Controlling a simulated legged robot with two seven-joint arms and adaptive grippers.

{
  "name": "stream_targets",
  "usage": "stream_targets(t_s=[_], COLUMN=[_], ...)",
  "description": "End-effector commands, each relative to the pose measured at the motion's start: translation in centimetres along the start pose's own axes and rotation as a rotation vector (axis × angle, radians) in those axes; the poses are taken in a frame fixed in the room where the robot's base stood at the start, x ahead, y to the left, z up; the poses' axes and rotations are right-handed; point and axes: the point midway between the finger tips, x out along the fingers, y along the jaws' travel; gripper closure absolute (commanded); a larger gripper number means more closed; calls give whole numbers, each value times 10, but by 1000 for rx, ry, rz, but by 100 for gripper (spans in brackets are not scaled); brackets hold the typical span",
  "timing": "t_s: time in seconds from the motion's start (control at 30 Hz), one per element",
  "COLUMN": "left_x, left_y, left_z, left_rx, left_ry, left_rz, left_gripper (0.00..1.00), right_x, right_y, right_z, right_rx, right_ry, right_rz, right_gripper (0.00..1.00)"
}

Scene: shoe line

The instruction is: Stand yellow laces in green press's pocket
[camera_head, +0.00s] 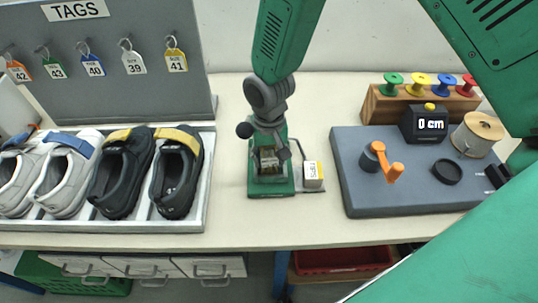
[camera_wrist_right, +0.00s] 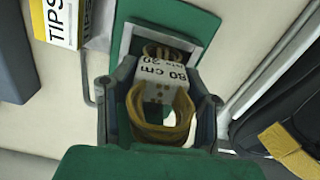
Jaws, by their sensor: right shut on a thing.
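The green press (camera_head: 257,188) stands on the table's middle, and its green plate (camera_wrist_right: 124,40) shows in the right wrist view. My right gripper (camera_head: 269,152) is over the press. In the right wrist view its two fingers (camera_wrist_right: 160,112) are shut on the yellow laces (camera_wrist_right: 160,130), a looped bundle with a white "80 cm" band. The laces (camera_head: 267,157) show small in the head view. The bundle's far end is over the press's grey-edged pocket (camera_wrist_right: 190,52). I cannot tell how deep it is in the pocket. My left gripper is not in view.
A white and yellow TIPS box (camera_head: 313,175) stands close right of the press. A shoe tray (camera_head: 205,190) is at left, under a tag board (camera_head: 75,50). A grey board (camera_head: 375,203) with an orange crank and a length display is at right.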

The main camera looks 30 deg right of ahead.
Motion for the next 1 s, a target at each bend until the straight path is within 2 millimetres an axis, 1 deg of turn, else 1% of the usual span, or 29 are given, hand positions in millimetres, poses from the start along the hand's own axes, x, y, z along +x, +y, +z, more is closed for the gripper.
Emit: stream_targets(t_s=[0.03, 0.07, 0.1, 0.4, 0.5, 0.63, 0.9, 1.0], left_x=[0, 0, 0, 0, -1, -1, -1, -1], left_y=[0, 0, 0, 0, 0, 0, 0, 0], left_z=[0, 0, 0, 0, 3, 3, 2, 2], left_rx=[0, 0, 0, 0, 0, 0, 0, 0], left_ry=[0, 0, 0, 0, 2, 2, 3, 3], left_rz=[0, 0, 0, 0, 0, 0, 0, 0], left_gripper=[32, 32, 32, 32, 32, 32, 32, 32], right_x=[0, 0, 0, 0, -5, -20, -62, -72], right_y=[0, 0, 0, 0, 0, 0, 0, -1], right_z=[0, 0, 0, 0, -1, -1, -2, -2], right_rx=[0, 1, 1, 1, 1, 2, 1, 1], right_ry=[0, 0, 0, 0, 1, 2, 2, 2], right_rz=[0, 0, 0, 0, -1, -1, -1, -1], right_gripper=[82, 50, 36, 36, 36, 36, 36, 36])
